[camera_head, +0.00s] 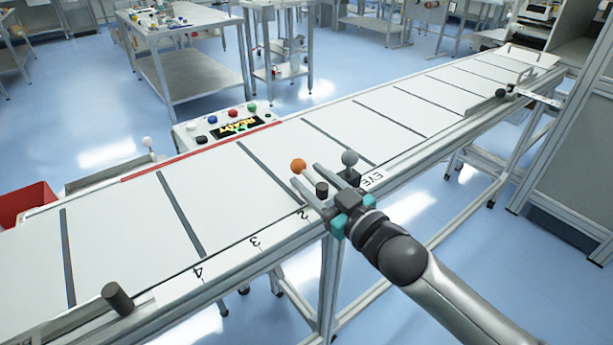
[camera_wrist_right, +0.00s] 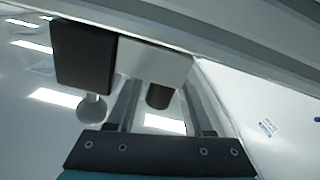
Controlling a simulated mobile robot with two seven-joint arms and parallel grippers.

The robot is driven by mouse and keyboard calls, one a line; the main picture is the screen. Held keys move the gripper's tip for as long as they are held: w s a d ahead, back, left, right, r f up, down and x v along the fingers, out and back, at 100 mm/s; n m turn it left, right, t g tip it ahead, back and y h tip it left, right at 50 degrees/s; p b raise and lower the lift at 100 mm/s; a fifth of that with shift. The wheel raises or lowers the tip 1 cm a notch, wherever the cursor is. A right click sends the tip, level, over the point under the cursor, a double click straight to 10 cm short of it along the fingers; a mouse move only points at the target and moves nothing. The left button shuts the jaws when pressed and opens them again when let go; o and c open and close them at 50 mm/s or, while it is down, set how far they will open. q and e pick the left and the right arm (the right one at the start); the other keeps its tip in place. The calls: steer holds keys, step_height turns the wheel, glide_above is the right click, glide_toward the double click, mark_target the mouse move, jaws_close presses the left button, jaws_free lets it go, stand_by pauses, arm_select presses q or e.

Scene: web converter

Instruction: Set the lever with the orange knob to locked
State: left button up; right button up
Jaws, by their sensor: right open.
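The orange knob (camera_head: 298,165) is a small ball near the front edge of the long white table in the head view, close to my right gripper's fingertips. My right gripper (camera_head: 306,174) comes in from the lower right with its fingers apart. A dark cylinder (camera_head: 321,189) appears between the fingers; the right wrist view also shows a dark cylinder (camera_wrist_right: 158,96) there, and I cannot tell whether they touch it. A grey ball knob (camera_head: 349,158) stands beside the gripper, to its right. The orange knob does not show in the wrist view. My left gripper is not in view.
A control panel (camera_head: 222,126) with coloured buttons stands at the table's far side. A dark cylinder (camera_head: 117,298) stands at the near left, and a red bin (camera_head: 25,204) at the left. A black knob (camera_head: 500,94) is at the far right. The white surface between is mostly clear.

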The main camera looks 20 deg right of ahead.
steer(key=shift+x, duration=0.95)
jaws_close()
stand_by(0.9)
